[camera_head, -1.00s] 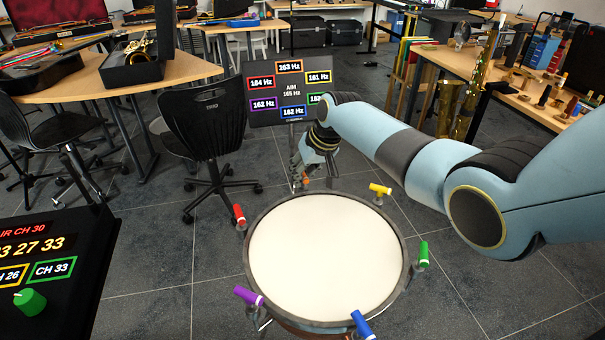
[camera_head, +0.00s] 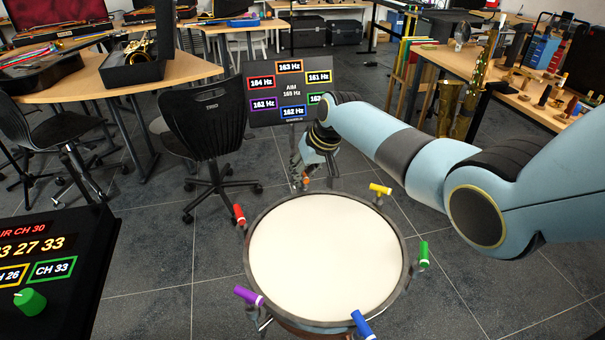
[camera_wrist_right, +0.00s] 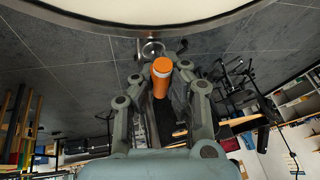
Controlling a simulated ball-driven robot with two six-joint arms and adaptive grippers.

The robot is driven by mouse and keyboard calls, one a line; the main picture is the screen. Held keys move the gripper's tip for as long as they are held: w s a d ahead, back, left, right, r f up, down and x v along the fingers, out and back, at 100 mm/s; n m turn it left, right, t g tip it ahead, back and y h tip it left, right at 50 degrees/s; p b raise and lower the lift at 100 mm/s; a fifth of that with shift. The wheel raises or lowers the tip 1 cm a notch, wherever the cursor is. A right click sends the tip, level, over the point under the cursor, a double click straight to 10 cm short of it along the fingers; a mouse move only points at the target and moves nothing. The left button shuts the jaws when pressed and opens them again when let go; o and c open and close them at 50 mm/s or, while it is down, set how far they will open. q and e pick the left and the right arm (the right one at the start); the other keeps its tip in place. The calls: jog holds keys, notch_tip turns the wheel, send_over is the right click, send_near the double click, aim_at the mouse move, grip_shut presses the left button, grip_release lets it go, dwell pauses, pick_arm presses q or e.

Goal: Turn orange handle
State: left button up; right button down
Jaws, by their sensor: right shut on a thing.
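The orange handle (camera_wrist_right: 161,82) is a short cylinder at the drum's rim. In the right wrist view it sits between the fingers of my right gripper (camera_wrist_right: 161,75), which is shut on it. In the head view my right gripper (camera_head: 302,175) is at the far side of the drum (camera_head: 325,258), and only a bit of the orange handle (camera_head: 306,181) shows beside the fingers. A screen (camera_head: 290,92) behind the drum reads 163 Hz in the orange box and AIM 165 Hz. My left gripper is not in view.
Red (camera_head: 239,214), yellow (camera_head: 380,189), green (camera_head: 424,254), purple (camera_head: 248,295) and blue (camera_head: 362,325) handles stand around the rim. A black panel with a green knob (camera_head: 30,301) is at the lower left. A black chair (camera_head: 207,125) stands behind the drum to the left.

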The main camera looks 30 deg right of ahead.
jog(key=shift+s+a+f, duration=0.15)
jog(key=shift+a+f, duration=0.05)
jog(key=shift+a, duration=0.05)
dwell(0.4)
jog(key=c, duration=1.4)
grip_release()
jog(key=shift+r, duration=0.1)
jog(key=shift+o, duration=0.4)
jog(key=shift+d+r, duration=0.1)
jog(key=v, duration=1.2)
